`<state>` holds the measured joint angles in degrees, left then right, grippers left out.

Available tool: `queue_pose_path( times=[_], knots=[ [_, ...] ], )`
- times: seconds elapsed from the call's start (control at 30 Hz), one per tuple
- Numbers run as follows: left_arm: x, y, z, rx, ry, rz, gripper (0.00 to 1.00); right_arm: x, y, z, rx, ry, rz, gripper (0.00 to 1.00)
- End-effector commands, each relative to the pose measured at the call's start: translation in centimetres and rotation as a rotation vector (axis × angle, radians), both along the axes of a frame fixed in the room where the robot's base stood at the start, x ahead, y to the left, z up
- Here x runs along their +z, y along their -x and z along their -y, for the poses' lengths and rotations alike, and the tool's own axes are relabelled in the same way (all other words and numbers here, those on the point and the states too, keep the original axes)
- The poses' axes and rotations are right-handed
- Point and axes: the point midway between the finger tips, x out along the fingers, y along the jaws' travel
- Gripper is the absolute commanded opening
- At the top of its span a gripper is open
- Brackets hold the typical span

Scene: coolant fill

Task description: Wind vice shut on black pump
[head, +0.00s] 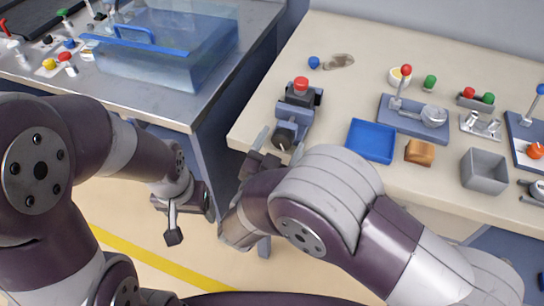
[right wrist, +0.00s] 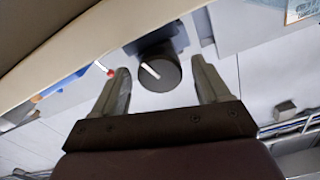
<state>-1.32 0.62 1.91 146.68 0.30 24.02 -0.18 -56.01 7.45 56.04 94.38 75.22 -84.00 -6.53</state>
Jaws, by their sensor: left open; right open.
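The blue-grey vice (head: 293,114) stands at the left front of the beige bench. The black pump (head: 300,97), with a red cap on top, sits upright at the vice's jaws; whether they touch it is unclear. The vice's black knob (head: 284,137) faces the bench's front edge and also shows in the right wrist view (right wrist: 158,72) with a white mark. My right gripper (head: 279,146) is open at the knob, its fingers on either side of it with visible gaps in the right wrist view. My left gripper (head: 168,222) is open and empty, low in front of the benches.
A blue tray (head: 371,141), a brown block (head: 420,152) and a grey bin (head: 485,171) stand to the right. A fixture with a red-knobbed lever (head: 405,92) is behind them. A clear blue-rimmed tank (head: 165,52) is on the left metal bench.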

Motion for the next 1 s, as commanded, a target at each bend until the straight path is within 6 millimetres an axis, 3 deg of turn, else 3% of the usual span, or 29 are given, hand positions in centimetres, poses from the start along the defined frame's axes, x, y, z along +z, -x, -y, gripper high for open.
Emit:
queue_pose_path(
  times=[0.3, 0.5, 0.83, 1.0],
  knots=[
    [1.6, 0.0, 0.0, 0.0, 0.0, 0.0, 0.76, 0.2, 7.4, -2.6, 0.008, 0.002, 0.0, 0.76],
    [1.8, 0.0, 0.0, 0.0, 0.0, 0.0, 0.76, 0.1, 10.7, -3.5, 0.004, 0.0, 0.001, 0.76],
    [1.8, 0.0, 0.0, 0.0, 0.0, 0.0, 0.76, 0.0, 11.3, -3.6, 0.001, 0.0, 0.001, 0.76],
    [2.1, 0.0, 0.0, 0.0, 0.0, 0.0, 0.76, 0.3, 10.5, -3.7, 0.012, -0.012, -0.018, 0.76]
  ],
)
